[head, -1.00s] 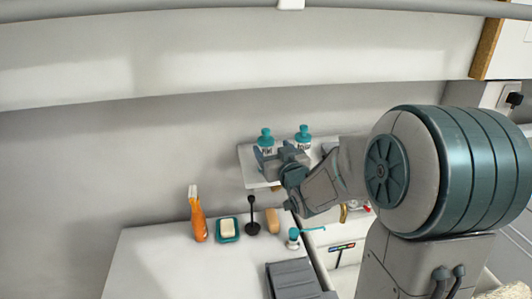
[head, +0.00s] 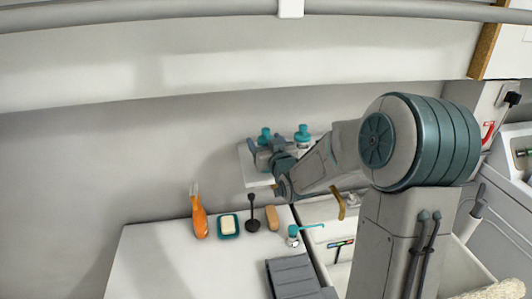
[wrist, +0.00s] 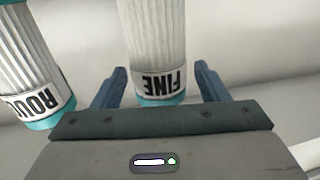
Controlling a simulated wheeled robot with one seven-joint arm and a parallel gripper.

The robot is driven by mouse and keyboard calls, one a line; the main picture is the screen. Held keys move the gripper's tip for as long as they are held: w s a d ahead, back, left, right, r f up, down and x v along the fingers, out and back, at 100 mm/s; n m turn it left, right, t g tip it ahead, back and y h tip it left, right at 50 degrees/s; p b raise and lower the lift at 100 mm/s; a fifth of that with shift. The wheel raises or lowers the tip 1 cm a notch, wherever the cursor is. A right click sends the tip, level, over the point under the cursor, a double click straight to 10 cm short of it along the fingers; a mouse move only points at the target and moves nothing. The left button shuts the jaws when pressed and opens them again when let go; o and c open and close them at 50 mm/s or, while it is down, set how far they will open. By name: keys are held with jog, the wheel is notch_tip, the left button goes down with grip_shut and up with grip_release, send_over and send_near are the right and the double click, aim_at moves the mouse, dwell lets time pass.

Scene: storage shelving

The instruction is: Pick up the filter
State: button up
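Two white ribbed filters with teal caps stand on a small wall shelf (head: 252,178). The left one (head: 265,134) shows in the wrist view as the filter labelled FINE (wrist: 157,50). The other filter (head: 303,139), at the right, reads "ROU..." in the wrist view (wrist: 28,70), its label cut off. My gripper (head: 262,146) is at the left filter. In the wrist view its two blue fingers (wrist: 160,80) are open, one on each side of the FINE filter, with gaps visible on both sides.
A sink (head: 325,210) lies right. The wall is close behind the shelf.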

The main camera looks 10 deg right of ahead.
jog(key=c, duration=0.9)
jog(key=shift+c, duration=0.2)
